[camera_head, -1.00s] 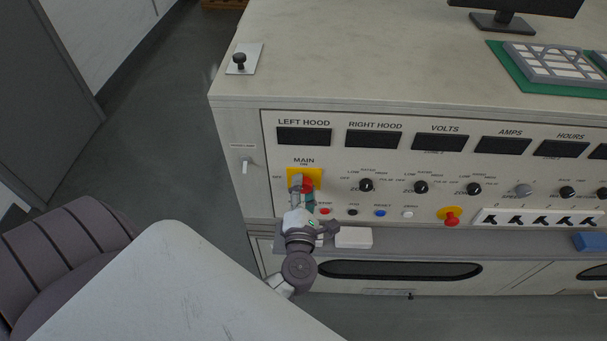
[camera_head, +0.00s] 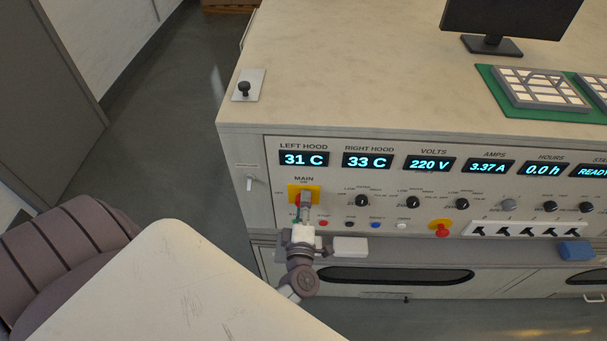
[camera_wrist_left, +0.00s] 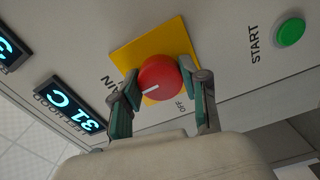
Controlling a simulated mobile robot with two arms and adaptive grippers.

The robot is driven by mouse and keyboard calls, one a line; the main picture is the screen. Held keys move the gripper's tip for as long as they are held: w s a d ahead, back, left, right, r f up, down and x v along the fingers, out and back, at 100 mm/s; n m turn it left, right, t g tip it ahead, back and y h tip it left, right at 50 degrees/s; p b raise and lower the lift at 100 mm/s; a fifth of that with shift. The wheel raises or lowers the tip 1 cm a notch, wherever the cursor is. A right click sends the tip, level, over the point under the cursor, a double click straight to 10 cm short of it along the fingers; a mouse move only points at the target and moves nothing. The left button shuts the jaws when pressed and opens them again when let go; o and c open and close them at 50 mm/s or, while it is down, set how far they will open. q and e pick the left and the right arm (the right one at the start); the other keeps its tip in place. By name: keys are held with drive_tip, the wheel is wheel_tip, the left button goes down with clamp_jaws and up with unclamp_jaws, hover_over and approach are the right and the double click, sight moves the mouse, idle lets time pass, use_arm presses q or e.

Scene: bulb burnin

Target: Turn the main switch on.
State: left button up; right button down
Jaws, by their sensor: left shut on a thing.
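The main switch is a round red knob (camera_head: 298,200) on a yellow plate (camera_head: 318,191), low at the left of the console panel, under the label MAIN. The knob shows clearly in the left wrist view (camera_wrist_left: 160,78). Its white pointer line is turned toward the MAIN lettering side, away from the OFF label. My left gripper (camera_head: 304,199) has its fingers on both sides of the knob and is shut on it. The fingers hide part of the knob in the head view. My right gripper is not in view.
The displays, such as LEFT HOOD (camera_head: 304,159) and VOLTS (camera_head: 430,163), are lit. A red emergency button (camera_head: 441,230) and several black switches sit to the right. A white block (camera_head: 350,245) lies on the ledge beside my wrist. A green START button (camera_wrist_left: 290,32) is close by.

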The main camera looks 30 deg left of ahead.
use_arm(q)
drive_tip(key=shift+f+m, duration=0.1)
drive_tip(key=shift+m, duration=0.2)
idle(0.4)
drive_tip(key=o, duration=1.1)
drive_tip(key=shift+o, duration=0.2)
drive_tip(key=shift+s, duration=0.1)
drive_tip(key=v, duration=1.2)
drive_tip(key=d+f+m+h+b, duration=0.1)
drive_tip(key=d+f+m+h, duration=0.3)
drive_tip(key=f, duration=0.3)
drive_tip(key=d+f+m+h+b, duration=0.1)
drive_tip(key=d+f+m+h, duration=0.15)
drive_tip(key=f+m, duration=0.35)
drive_tip(key=s+f+m+g+h+b, duration=0.1)
drive_tip(key=s+f+m+g+h, duration=0.2)
drive_tip(key=f, duration=0.6)
drive_tip(key=s+f+m+g+h+b, duration=0.1)
drive_tip(key=s+f+m+g+h, duration=0.2)
drive_tip(key=s+f, duration=0.45)
drive_tip(key=s+a+f+m+g+y+b, duration=0.1)
drive_tip(key=s+a+f+m+g, duration=0.3)
drive_tip(key=s+f, duration=0.3)
drive_tip(key=s+a+f+m+g+y+b, duration=0.1)
drive_tip(key=s+a+f+m+g, duration=0.3)
drive_tip(key=s+f, duration=0.4)
drive_tip(key=shift+s+a+y, duration=0.15)
drive_tip(key=shift+s+y, duration=0.3)
drive_tip(key=shift+s, duration=0.35)
